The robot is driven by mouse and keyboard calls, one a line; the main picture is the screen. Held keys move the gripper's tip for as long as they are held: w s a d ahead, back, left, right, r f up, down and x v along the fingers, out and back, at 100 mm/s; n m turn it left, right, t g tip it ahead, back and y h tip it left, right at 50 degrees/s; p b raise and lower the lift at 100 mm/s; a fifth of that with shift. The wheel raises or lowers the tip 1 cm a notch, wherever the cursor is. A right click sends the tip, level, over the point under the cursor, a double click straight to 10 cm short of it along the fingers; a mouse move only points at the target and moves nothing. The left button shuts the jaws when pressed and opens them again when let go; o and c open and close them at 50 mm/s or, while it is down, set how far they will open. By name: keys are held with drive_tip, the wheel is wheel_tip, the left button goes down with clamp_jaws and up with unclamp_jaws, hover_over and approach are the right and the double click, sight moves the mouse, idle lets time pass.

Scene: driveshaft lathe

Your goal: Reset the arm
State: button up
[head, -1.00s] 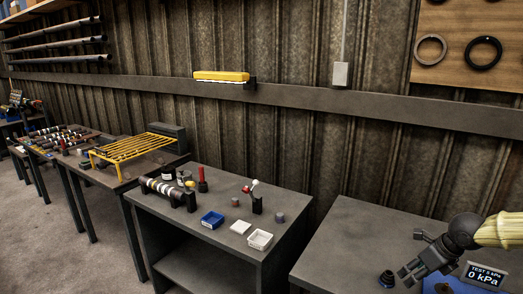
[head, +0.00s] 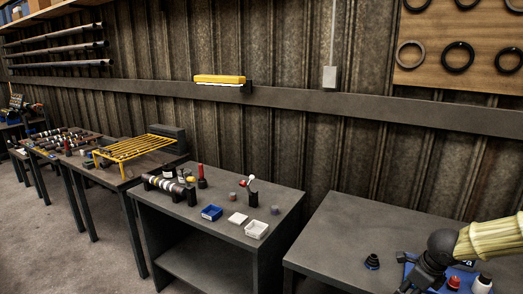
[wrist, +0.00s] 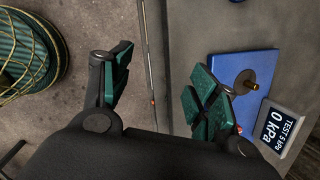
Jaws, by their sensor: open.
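My gripper shows in the wrist view (wrist: 160,85) with its two green-padded fingers spread apart and nothing between them. It hangs over the gap between the floor and the edge of the grey table. The blue test plate with a brass-tipped fitting (wrist: 245,82) is right of the fingers. A display reading "TEST 5 kPa, 0 kPa" (wrist: 283,128) stands beside it.
The middle table (head: 205,235) carries a blue tray (head: 211,212), white trays (head: 256,229) and small parts. A yellow rack (head: 135,148) stands further left.

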drive_tip(key=s+a+f+n+g+h, duration=0.15)
drive_tip(key=s+a+f+n, duration=0.25)
drive_tip(key=s+f+n, duration=0.4)
drive_tip(key=s+a+f+n+t+h, duration=0.15)
drive_tip(key=s+a+f+n, duration=0.25)
drive_tip(key=f+n, duration=0.4)
drive_tip(key=s+a+f+n+g+y, duration=0.1)
drive_tip(key=s+a+f+n, duration=0.4)
drive_tip(key=s, duration=0.5)
drive_tip(key=s+a+f+n+g+y, duration=0.1)
drive_tip(key=s+a+f+n+g, duration=0.1)
drive_tip(key=s+a+f+n, duration=0.4)
drive_tip(key=s+a, duration=0.2)
drive_tip(key=s, duration=0.2)
drive_tip(key=shift+s+n+y, duration=0.3)
drive_tip(key=shift+s, duration=0.1)
drive_tip(key=shift+f, duration=0.1)
